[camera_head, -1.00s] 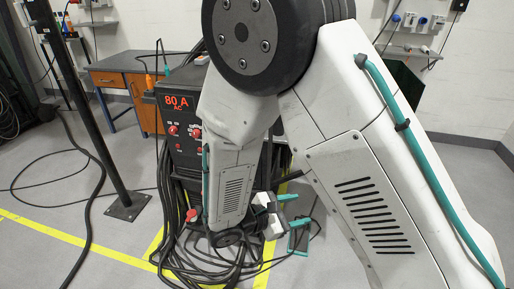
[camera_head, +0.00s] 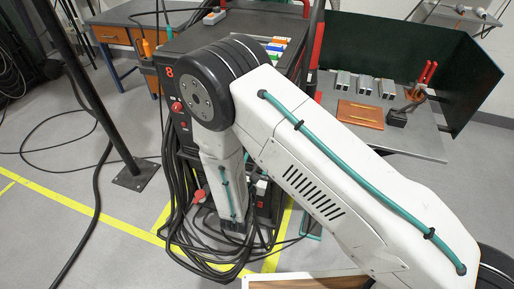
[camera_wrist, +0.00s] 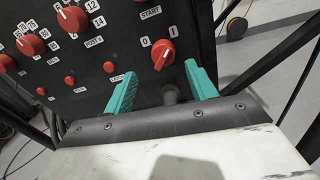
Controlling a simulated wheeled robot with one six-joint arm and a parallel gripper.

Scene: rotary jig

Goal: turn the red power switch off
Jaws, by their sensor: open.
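In the wrist view a red rotary switch (camera_wrist: 163,55) sits on the black front panel (camera_wrist: 100,55), below the START label and beside small 0 and 1 labels. In the head view the dark power cabinet (camera_head: 183,43) stands behind my arm. The switch and fingertips are not clear there.
Other red knobs (camera_wrist: 72,19) lie left of the switch on the panel. Black cables (camera_head: 185,225) hang in loops at the cabinet's foot. A metal bench (camera_head: 425,140) with a dark green screen (camera_head: 400,50) stands right.

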